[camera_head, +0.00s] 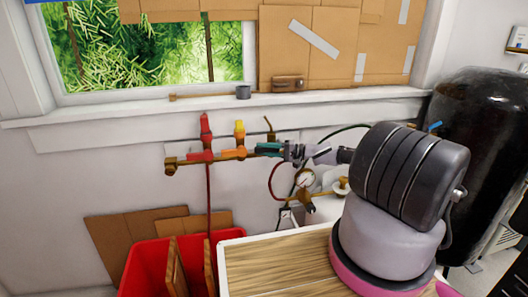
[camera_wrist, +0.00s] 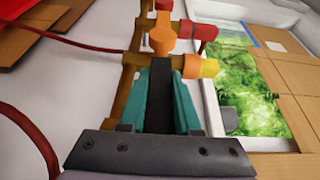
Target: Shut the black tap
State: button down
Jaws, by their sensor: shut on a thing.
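The black tap's handle (camera_wrist: 160,85) shows in the wrist view between the two teal fingers of my gripper (camera_wrist: 160,100), which are shut on it. The handle points back along the fingers, beside the brass pipe (camera_wrist: 133,85). In the head view my gripper (camera_head: 266,149) reaches in from the right at the pipe's right part. There the fingers and arm mostly hide the black tap. The brass pipe (camera_head: 180,162) also shows at the left of the head view.
A red tap (camera_head: 205,128) and a yellow tap (camera_head: 239,132) stand upright left of my gripper. A brass stub (camera_head: 269,126) rises close behind it. A gauge (camera_head: 305,178) hangs below my arm. A red bin (camera_head: 145,262) and wooden-topped table (camera_head: 270,262) are lower down.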

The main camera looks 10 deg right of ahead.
jog(key=shift+s+a, duration=0.1)
jog(key=shift+a, duration=0.05)
dwell(0.3)
jog(key=c, duration=0.6)
grip_release()
jog(key=shift+d, duration=0.4)
jog(key=v, duration=1)
jog(key=shift+s+f, duration=0.1)
